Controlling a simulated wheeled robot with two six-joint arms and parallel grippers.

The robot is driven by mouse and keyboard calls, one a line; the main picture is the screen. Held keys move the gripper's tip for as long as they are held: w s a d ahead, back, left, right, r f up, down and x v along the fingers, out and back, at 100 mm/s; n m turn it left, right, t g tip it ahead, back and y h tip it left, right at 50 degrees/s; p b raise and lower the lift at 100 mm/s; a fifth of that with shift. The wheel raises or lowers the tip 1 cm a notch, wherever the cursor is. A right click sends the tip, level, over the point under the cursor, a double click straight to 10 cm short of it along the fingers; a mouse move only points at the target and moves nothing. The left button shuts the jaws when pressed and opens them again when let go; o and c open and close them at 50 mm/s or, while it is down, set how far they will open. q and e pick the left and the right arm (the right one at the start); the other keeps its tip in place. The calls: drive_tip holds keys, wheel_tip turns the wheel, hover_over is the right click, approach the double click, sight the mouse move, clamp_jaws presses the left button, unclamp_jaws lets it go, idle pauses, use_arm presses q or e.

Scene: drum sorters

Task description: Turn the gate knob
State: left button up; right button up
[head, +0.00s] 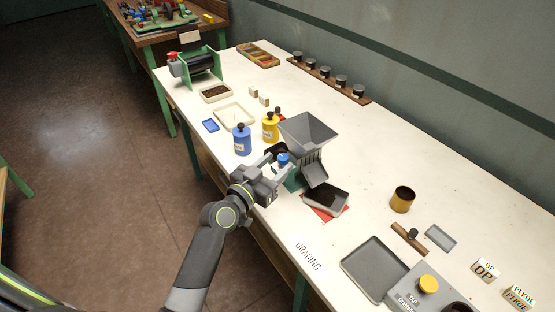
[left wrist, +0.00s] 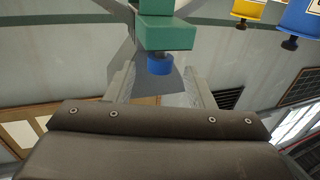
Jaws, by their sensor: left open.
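The gate knob (head: 283,159) is a small blue knob on the near side of a machine with a grey hopper (head: 308,130) and a green base (head: 294,183). My left gripper (head: 278,166) is open at the knob, with its fingers pointing toward it. In the left wrist view, the blue knob (left wrist: 159,64) shows between the two spread fingers (left wrist: 162,82), below a green block (left wrist: 166,32). I cannot tell whether the fingers touch it. My right gripper is out of view.
A blue canister (head: 242,141) and a yellow canister (head: 270,128) stand left of the machine. A dark tray (head: 336,192) on a red mat lies right of the chute. A larger grey tray (head: 375,270) and a brass cup (head: 402,200) are farther right.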

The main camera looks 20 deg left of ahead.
use_arm(q)
drive_tip(key=shift+w+d, duration=0.25)
drive_tip(key=shift+w, duration=0.4)
drive_tip(key=shift+c, duration=0.3)
drive_tip(key=c, duration=0.9)
drive_tip(key=shift+a+f+b, duration=0.1)
drive_tip(key=shift+b, duration=0.3)
drive_tip(key=shift+c, duration=0.2)
drive_tip(key=m+g+h+b, duration=0.1)
drive_tip(key=h+b, duration=0.1)
drive_tip(key=b, duration=0.1)
drive_tip(key=shift+a, duration=0.1)
drive_tip(key=shift+m, duration=0.3)
